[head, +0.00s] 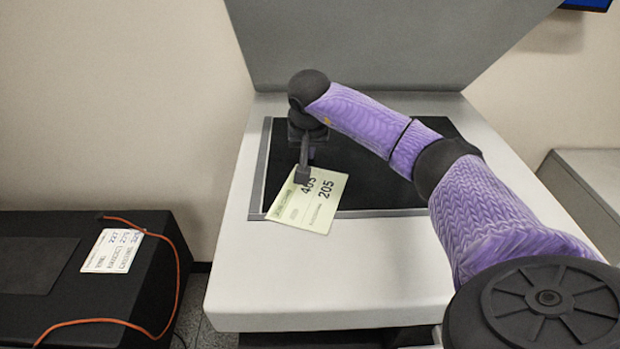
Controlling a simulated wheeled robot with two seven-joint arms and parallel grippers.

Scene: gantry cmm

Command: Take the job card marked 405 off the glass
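The pale yellow job card (318,208) shows large digits that look like 405, partly covered, with 205 beside them. It is turned at an angle over the front left part of the dark glass (375,180), and its near end reaches past the glass edge over the white front. My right gripper (303,176) points down at the card's far edge, and its fingers look shut on that edge. I cannot tell whether the card still touches the surface. My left gripper is not in view.
The glass lies in a grey frame (256,185) on a white machine with a large raised grey lid (370,45). At the left, a black case (150,260) carries another card (112,250) and an orange cable (178,275). The white front ledge (330,285) is clear.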

